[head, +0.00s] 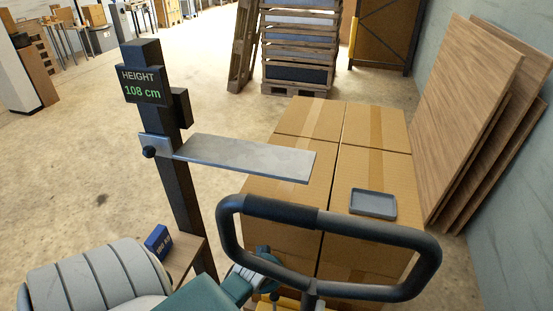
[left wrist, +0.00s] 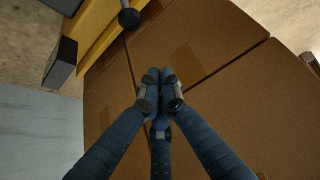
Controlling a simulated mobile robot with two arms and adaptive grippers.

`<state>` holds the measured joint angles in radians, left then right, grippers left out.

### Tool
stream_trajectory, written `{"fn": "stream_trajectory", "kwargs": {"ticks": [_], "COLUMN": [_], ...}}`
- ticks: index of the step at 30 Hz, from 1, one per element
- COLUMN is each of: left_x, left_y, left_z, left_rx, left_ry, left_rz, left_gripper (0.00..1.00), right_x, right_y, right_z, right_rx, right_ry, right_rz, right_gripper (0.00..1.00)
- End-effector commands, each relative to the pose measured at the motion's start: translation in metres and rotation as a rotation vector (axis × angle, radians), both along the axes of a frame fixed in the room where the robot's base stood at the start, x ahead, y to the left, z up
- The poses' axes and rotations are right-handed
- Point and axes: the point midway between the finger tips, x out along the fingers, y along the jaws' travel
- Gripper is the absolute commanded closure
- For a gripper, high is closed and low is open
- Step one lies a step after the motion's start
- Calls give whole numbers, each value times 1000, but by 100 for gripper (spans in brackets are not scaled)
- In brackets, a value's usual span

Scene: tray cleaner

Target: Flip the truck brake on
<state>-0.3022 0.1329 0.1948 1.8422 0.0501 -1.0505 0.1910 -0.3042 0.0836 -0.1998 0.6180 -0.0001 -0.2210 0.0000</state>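The truck's black loop handle (head: 330,247) stands in front of me in the head view. A bit of its yellow body (head: 287,303) shows below. My right gripper is not in view.
Large cardboard boxes (head: 300,155) fill the space beyond the handle, with a grey tray (head: 373,203) on top. A height post (head: 170,170) with a flat grey arm (head: 250,157) stands at left. Wooden boards (head: 470,110) lean on the right wall.

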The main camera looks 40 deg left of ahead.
Motion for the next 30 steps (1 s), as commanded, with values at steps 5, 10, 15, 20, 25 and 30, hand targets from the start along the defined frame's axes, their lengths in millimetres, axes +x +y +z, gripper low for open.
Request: {"fn": "stream_trajectory", "kwargs": {"ticks": [5, 10, 15, 20, 25, 30], "left_x": [15, 33, 30, 12, 5, 4], "left_y": [6, 13, 13, 7, 5, 5], "left_z": [-29, -62, -79, -83, -85, -85], "left_rx": [0, 0, -1, 1, 0, 0], "left_ry": [2, 3, 5, 3, 0, 0], "left_rz": [1, 1, -1, -1, -1, -1], "left_gripper": [100, 100, 100, 100, 100, 100], "right_x": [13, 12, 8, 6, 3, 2], "right_y": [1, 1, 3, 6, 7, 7], "right_z": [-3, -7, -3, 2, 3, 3], "right_rx": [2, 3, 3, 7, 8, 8], "right_ry": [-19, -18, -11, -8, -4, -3], "right_rz": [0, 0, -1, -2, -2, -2], "right_gripper": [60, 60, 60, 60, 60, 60]}}
